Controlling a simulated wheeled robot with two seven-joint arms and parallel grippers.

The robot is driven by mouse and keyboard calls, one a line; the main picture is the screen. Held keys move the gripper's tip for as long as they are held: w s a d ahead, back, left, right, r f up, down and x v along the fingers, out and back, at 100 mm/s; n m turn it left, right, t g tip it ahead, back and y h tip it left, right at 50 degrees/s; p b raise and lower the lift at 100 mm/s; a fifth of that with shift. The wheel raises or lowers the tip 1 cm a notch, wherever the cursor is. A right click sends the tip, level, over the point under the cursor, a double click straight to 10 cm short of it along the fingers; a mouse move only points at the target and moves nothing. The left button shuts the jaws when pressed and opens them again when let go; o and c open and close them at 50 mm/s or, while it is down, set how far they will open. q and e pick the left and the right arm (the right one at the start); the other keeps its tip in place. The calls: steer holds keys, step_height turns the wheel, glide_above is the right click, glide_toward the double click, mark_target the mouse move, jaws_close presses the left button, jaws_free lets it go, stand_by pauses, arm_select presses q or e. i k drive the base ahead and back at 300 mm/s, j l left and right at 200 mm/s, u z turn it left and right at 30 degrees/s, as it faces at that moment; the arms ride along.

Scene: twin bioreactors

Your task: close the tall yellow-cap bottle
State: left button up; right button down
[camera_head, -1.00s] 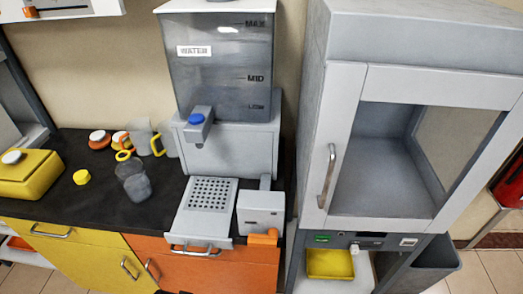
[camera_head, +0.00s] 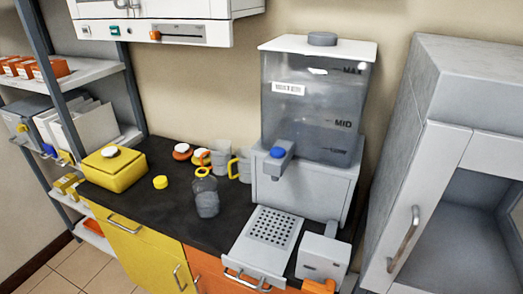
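A clear grey bottle (camera_head: 207,198) stands on the black counter, with a yellow ring (camera_head: 203,172) at its top; its mouth looks uncovered, though the detail is small. A loose yellow cap (camera_head: 160,182) lies on the counter to the left of the bottle, apart from it. Neither of my grippers is in view.
A yellow box (camera_head: 114,172) with a white knob sits left of the cap. Jugs with yellow handles (camera_head: 240,168) and round lidded items (camera_head: 182,151) stand behind the bottle. The water dispenser (camera_head: 306,187) and its perforated tray (camera_head: 270,229) are to the right.

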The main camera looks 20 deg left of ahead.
mark_target(204, 187)
steer(key=u, duration=1.4)
steer(key=i+j+z, duration=0.1)
steer(key=z, duration=0.4)
steer(key=j+z, duration=0.25)
steer(key=z, duration=0.2)
steer(key=j+z, duration=0.2)
steer(key=z, duration=0.3)
steer(key=j+z, duration=0.2)
steer(key=z, duration=0.25)
steer(key=k+j+z, duration=0.15)
steer(key=j, duration=0.3)
steer(key=k+j+z, duration=0.1)
steer(key=j, duration=0.4)
steer(key=k+j+z, duration=0.15)
steer(key=j, duration=0.3)
steer(key=k+j+z, duration=0.1)
steer(key=j, duration=0.3)
steer(key=k+j+z, duration=0.15)
steer(key=j, duration=0.3)
steer(key=k+j+z, duration=0.15)
steer(key=k+j, duration=0.25)
steer(key=j, duration=0.15)
steer(key=k+j, duration=0.1)
steer(key=j, duration=0.1)
